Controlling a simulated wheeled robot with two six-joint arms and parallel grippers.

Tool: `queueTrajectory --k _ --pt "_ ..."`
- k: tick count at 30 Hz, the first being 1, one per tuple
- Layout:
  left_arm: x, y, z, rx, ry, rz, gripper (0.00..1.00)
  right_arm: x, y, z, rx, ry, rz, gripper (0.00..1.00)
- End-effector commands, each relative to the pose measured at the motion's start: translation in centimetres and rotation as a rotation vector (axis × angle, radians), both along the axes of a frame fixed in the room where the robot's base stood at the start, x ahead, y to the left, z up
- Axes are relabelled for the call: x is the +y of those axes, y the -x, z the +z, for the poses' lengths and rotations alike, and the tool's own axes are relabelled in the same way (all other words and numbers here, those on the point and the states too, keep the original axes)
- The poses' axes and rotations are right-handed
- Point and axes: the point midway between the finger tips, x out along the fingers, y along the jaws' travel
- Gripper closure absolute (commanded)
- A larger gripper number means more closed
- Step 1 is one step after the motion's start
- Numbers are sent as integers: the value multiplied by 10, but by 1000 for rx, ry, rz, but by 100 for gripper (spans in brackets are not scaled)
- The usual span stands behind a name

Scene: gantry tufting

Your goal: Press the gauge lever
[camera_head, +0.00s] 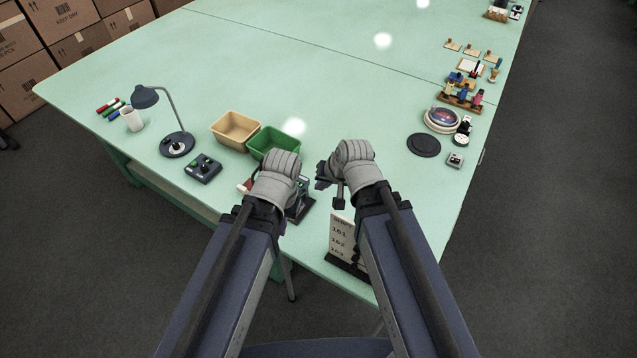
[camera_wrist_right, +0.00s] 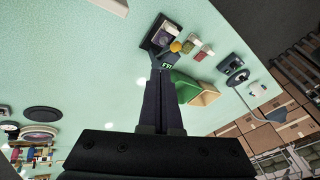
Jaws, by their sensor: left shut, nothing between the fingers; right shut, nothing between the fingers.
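A small dark device on a black base, which looks like the gauge (camera_head: 300,206), stands near the table's front edge, partly hidden behind my left gripper. My left gripper (camera_head: 276,168) is over its left side; its fingertips are hidden by the grey wrist cover. My right gripper (camera_head: 324,176) is shut and empty, to the right of the device and apart from the left one. In the right wrist view its closed dark fingers (camera_wrist_right: 164,88) point toward a dark-based device (camera_wrist_right: 158,36) and a small green-lit display (camera_wrist_right: 167,66). I cannot make out the lever, or whether anything touches it.
A green bin (camera_head: 274,140) and a tan bin (camera_head: 235,129) stand beyond my left gripper. A control box (camera_head: 203,168) and a desk lamp (camera_head: 176,143) are further left. A numbered card stand (camera_head: 341,238) is below my right gripper. The table's middle is clear.

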Motion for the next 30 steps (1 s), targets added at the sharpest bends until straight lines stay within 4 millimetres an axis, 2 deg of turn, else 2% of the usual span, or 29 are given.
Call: queueTrajectory --k 11,21,30 --pt "0 0 1 0 0 0 100 -1 -1 1 3 -2 -1 100" --pt "0 0 11 0 0 2 100 -19 -38 8 241 -147 -2 100" --pt "0 0 12 0 1 3 100 -23 -38 12 304 -196 12 100"
